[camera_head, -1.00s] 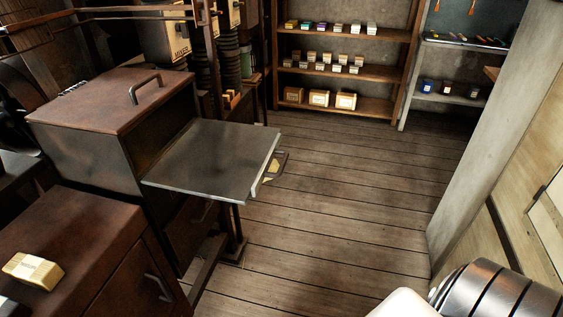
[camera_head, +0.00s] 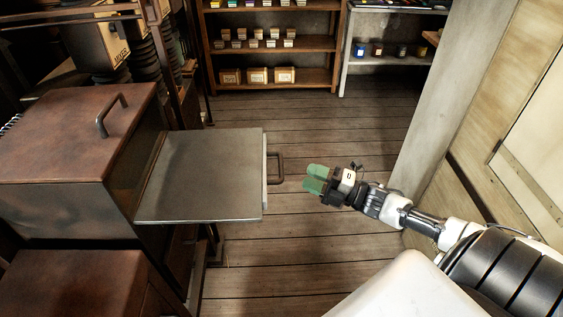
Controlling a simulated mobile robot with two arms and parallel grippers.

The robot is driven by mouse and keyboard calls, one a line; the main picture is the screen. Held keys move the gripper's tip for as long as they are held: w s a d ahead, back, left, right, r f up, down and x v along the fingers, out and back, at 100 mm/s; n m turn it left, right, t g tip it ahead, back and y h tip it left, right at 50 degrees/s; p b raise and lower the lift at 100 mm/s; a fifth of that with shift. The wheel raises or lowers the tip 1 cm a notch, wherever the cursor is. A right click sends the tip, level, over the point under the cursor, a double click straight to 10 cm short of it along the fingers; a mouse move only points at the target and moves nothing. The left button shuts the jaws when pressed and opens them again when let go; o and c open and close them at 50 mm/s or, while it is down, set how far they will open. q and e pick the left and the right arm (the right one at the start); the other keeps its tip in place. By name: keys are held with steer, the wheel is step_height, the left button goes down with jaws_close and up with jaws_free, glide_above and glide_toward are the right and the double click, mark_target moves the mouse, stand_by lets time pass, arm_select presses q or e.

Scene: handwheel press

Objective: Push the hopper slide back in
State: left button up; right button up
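The hopper slide (camera_head: 200,176) is a flat grey metal plate. It sticks out to the right from the side of a dark metal hopper box with a brown lid (camera_head: 70,130). A pale front strip and a dark D-shaped handle (camera_head: 277,169) are at its right end. My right gripper (camera_head: 314,179), with green fingertips, is to the right of the handle and points left toward it. A gap of floor shows between them. I see nothing held, but whether the fingers are parted is too small to tell. My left gripper is not in view.
A brown cabinet (camera_head: 85,285) stands at the lower left. Shelves with small boxes (camera_head: 270,50) stand at the back. A pale post (camera_head: 440,95) and a wall panel are on the right. The plank floor (camera_head: 290,235) right of the slide is clear.

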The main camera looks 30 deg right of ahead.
mark_target(280, 163)
steer(key=shift+p+x, duration=0.8)
steer(key=shift+x, duration=3.75)
steer(key=shift+f, duration=0.1)
steer(key=shift+c, duration=0.3)
jaws_close()
